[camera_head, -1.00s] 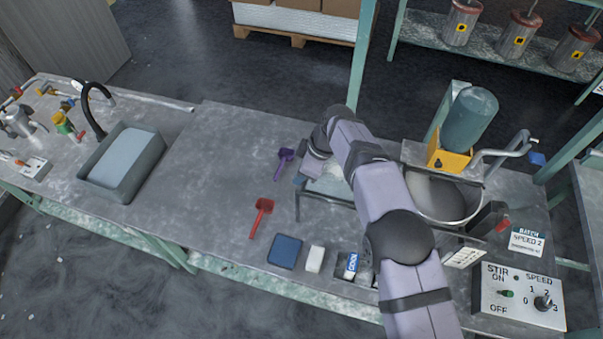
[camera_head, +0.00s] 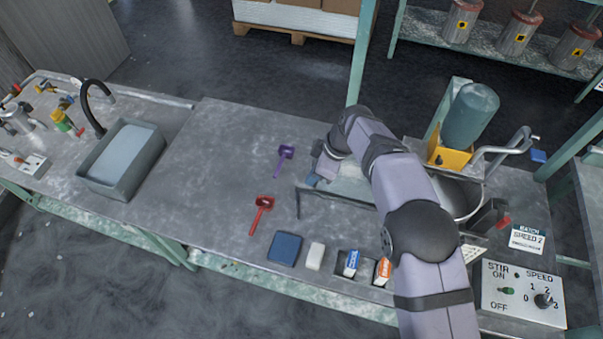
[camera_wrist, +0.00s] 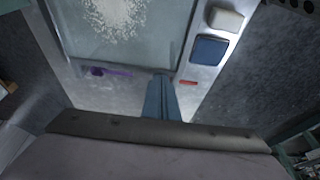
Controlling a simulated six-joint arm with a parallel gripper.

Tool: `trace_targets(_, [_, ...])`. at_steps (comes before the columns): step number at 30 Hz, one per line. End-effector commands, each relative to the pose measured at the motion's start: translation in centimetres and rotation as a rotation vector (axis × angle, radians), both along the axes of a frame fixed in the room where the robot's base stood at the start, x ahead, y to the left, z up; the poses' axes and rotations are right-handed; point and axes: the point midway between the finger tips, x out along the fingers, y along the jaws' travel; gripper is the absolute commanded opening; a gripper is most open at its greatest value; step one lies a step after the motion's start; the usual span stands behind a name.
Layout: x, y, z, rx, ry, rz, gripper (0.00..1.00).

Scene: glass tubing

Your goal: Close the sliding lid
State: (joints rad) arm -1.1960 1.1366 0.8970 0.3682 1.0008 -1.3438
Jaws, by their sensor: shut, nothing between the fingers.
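A pale, glassy panel (camera_wrist: 165,35) in a light metal frame fills the upper part of the wrist view, with white powder (camera_wrist: 118,18) showing on or through it. I cannot tell which part is the sliding lid. In the head view the same pale surface (camera_head: 348,190) is partly hidden by my arm. My gripper (camera_wrist: 161,78) is shut and empty, its blue-grey fingertips at the panel's near edge. I cannot tell whether they touch it. In the head view my gripper (camera_head: 313,180) is at the panel's left end.
A purple scoop (camera_head: 284,158) and a red scoop (camera_head: 262,212) lie left of the panel. A blue pad (camera_head: 285,249), a white block (camera_head: 315,256) and small boxes (camera_head: 352,262) line the front edge. A stirrer motor (camera_head: 470,118) stands right.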

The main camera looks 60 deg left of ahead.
Motion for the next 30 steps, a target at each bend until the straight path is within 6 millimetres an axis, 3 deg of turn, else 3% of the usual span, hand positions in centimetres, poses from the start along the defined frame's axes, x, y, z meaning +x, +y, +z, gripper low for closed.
trace_targets(8, [4.6,-4.4,-0.3,0.001,-0.001,-0.007,0.0])
trace_targets(18, [11.6,-11.5,-0.4,-0.001,-0.001,-0.005,0.0])
trace_targets(24, [14.1,-14.1,-0.2,-0.001,-0.001,-0.003,0.0])
trace_targets(30, [15.2,-15.2,-0.1,-0.001,-0.001,0.0,0.0])
